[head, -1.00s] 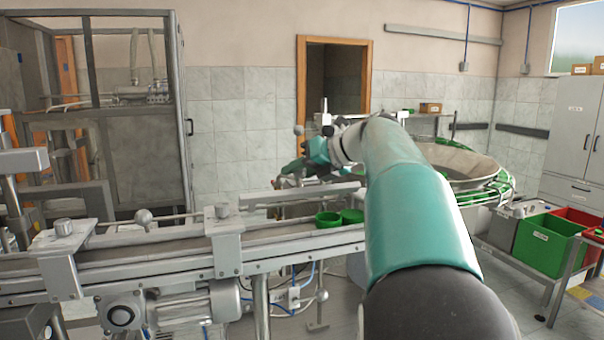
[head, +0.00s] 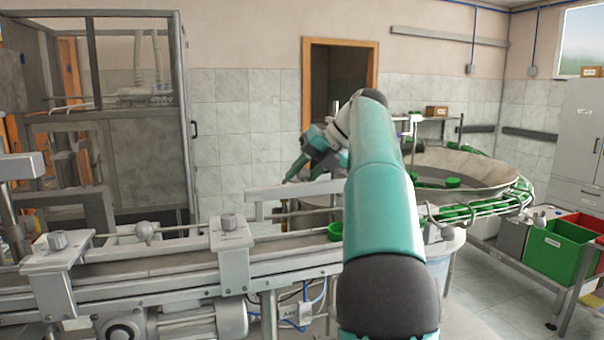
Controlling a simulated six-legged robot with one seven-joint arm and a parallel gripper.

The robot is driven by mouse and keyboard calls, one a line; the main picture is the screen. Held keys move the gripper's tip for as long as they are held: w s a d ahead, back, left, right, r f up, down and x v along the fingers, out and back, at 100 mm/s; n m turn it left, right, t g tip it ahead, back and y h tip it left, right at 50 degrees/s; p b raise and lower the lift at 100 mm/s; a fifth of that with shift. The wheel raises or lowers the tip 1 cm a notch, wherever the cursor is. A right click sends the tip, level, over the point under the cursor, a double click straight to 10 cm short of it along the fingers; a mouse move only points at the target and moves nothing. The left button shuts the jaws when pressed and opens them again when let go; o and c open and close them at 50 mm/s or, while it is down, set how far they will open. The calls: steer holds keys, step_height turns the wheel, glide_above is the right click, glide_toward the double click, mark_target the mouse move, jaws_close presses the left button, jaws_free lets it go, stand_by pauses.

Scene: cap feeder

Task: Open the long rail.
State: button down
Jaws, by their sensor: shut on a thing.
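The long rail (head: 297,190) is a pale grey bar along the far side of the conveyor (head: 185,262), left of my arm. Its right end passes behind my arm. My gripper (head: 288,178) is at the rail's upper edge, coming from the far side, and is shut on it; the exact contact is small and partly hidden. A green cap (head: 336,231) sits on the conveyor below the rail, close to my arm.
A large feeder bowl (head: 470,170) with green caps and a green-lined chute stands right of my arm. Green and red bins (head: 549,248) are at the right. Brackets with knobs (head: 231,235) stand on the conveyor. A framed cabinet (head: 110,150) is behind left.

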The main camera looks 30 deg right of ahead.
steer(key=shift+w+d+f, duration=0.1)
steer(key=shift+w+d, duration=0.05)
steer(key=shift+d, duration=0.3)
steer(key=shift+g, duration=0.3)
steer(key=shift+a+f+m, duration=0.1)
steer(key=shift+f+m, duration=0.1)
steer(key=shift+m, duration=0.1)
steer(key=c, duration=1.1)
jaws_free()
steer(key=shift+c, duration=0.2)
steer(key=shift+w+a, duration=0.1)
steer(key=shift+a, duration=0.05)
steer(key=shift+r, duration=0.1)
steer(key=shift+d+r, duration=0.25)
steer(key=shift+s+r, duration=0.1)
steer(key=shift+s, duration=0.15)
